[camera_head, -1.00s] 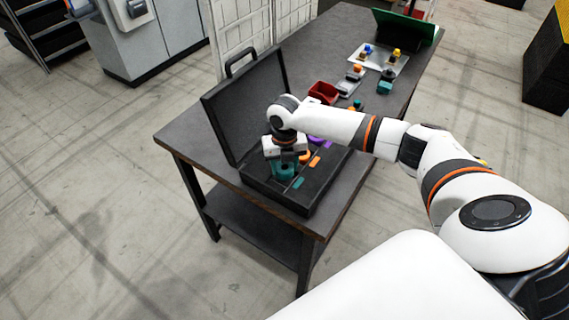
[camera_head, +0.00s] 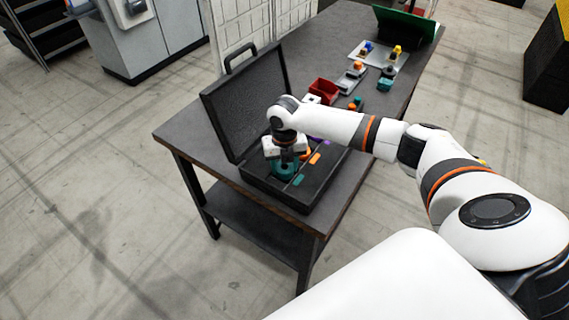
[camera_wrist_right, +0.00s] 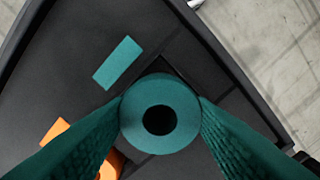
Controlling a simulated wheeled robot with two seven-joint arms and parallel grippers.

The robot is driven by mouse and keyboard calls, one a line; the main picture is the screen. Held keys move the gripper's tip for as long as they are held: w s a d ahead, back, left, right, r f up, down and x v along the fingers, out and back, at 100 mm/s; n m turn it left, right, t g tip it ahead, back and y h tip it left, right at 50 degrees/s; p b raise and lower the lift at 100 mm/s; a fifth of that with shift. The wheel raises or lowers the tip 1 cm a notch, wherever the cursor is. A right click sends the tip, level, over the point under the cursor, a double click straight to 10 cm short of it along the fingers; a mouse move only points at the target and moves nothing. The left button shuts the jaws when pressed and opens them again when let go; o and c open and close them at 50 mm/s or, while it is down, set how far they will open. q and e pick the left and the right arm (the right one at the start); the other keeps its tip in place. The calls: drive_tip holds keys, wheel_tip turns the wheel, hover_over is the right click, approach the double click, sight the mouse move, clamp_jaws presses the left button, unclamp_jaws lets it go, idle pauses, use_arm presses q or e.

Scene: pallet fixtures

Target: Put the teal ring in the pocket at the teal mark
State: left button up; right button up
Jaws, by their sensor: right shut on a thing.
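The teal ring (camera_wrist_right: 136,132) is a thick round ring with a dark hole, between the fingers of my right gripper (camera_wrist_right: 160,118), which is shut on it. In the head view, the right gripper (camera_head: 286,163) points down into the open black case (camera_head: 297,203), with the ring (camera_head: 287,173) under it. The flat teal mark (camera_wrist_right: 118,62) lies on the case insert just beside the ring; it also shows in the head view (camera_head: 298,180). A dark pocket edge (camera_wrist_right: 172,66) shows behind the ring, which hides most of that pocket. I cannot tell whether the ring is inside it. My left gripper is not in view.
The case lid (camera_head: 245,105) stands open behind the gripper. An orange mark (camera_head: 315,158) and an orange piece (camera_wrist_right: 111,165) are near the ring. A red bin (camera_head: 323,90) and a tray (camera_head: 370,55) with small parts stand farther along the table (camera_head: 190,128).

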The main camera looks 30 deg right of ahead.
drive_tip(key=shift+f, duration=0.45)
drive_tip(key=o, duration=1.1)
drive_tip(key=shift+c, duration=0.2)
drive_tip(key=shift+s, duration=0.1)
drive_tip(key=shift+c, duration=1)
drive_tip(key=shift+o, duration=1.1)
drive_tip(key=shift+r+p, duration=0.35)
drive_tip(key=shift+r, duration=0.2)
wheel_tip(320, 180, up, 4)
drive_tip(key=p, duration=0.3)
drive_tip(key=shift+p, duration=0.4)
wheel_tip(320, 180, up, 2)
drive_tip(key=shift+r+p, duration=0.1)
drive_tip(key=shift+p, duration=0.6)
drive_tip(key=shift+r, duration=0.9)
